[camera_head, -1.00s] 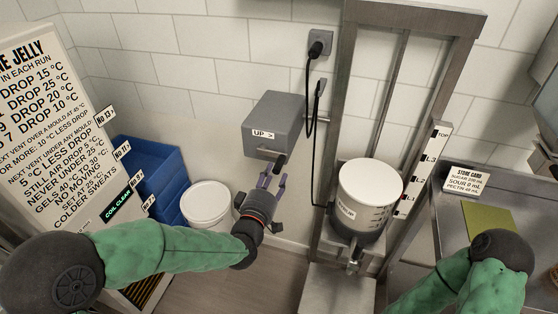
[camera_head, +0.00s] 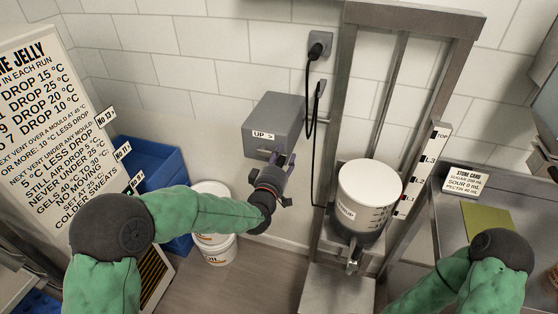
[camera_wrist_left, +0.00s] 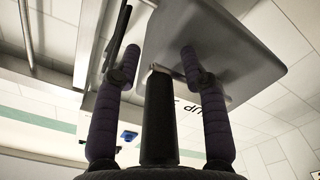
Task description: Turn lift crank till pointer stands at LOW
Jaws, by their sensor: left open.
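The grey lift box (camera_head: 274,123) with an "UP >" label hangs on the tiled wall. Its crank handle is hidden behind my gripper in the head view; in the left wrist view the black crank grip (camera_wrist_left: 160,118) stands between my fingers. My left gripper (camera_head: 281,160) is open around the grip, with gaps visible on both sides. The white depositor bucket (camera_head: 368,186) sits in the lift frame. I cannot make out the pointer or a LOW label. My right gripper is out of view.
A black cable (camera_head: 311,115) hangs between the box and the steel lift frame (camera_head: 345,80). White tubs (camera_head: 217,250) and blue crates (camera_head: 150,160) stand below left. A sign board (camera_head: 55,110) is at left. A steel table (camera_head: 460,235) with a card is at right.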

